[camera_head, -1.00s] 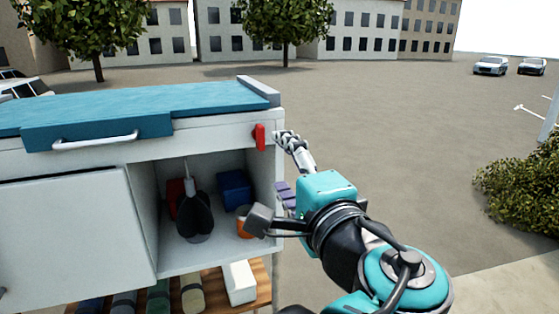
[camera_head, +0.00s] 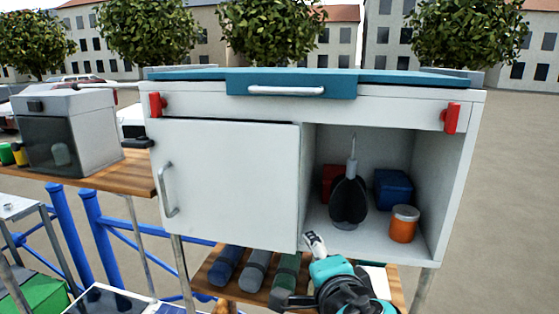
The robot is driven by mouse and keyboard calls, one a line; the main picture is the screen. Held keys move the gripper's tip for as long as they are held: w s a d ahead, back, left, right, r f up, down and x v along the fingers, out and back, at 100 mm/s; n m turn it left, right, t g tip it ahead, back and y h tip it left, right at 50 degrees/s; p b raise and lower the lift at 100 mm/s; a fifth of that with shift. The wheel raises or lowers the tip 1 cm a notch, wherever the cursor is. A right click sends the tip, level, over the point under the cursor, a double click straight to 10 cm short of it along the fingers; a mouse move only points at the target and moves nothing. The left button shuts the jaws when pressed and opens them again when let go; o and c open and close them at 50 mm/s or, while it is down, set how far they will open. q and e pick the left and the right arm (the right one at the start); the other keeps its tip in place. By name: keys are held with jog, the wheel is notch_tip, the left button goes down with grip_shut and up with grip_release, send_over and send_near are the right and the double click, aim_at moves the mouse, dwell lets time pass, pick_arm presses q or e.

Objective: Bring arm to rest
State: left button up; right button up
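My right arm comes in at the bottom, right of the middle. My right gripper (camera_head: 313,243) is a small pale shape in front of the lower edge of the white cabinet (camera_head: 385,122), close to the open compartment's lower left corner. Its fingers are too small and foreshortened to tell open from shut. I see nothing in it. My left gripper is not in view.
The open compartment holds a black bulb-shaped thing (camera_head: 347,200), a blue box (camera_head: 393,189), a red thing (camera_head: 330,180) and an orange jar (camera_head: 403,224). Rolled items (camera_head: 257,268) lie on a wooden shelf below. A grey box (camera_head: 70,130) stands at left.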

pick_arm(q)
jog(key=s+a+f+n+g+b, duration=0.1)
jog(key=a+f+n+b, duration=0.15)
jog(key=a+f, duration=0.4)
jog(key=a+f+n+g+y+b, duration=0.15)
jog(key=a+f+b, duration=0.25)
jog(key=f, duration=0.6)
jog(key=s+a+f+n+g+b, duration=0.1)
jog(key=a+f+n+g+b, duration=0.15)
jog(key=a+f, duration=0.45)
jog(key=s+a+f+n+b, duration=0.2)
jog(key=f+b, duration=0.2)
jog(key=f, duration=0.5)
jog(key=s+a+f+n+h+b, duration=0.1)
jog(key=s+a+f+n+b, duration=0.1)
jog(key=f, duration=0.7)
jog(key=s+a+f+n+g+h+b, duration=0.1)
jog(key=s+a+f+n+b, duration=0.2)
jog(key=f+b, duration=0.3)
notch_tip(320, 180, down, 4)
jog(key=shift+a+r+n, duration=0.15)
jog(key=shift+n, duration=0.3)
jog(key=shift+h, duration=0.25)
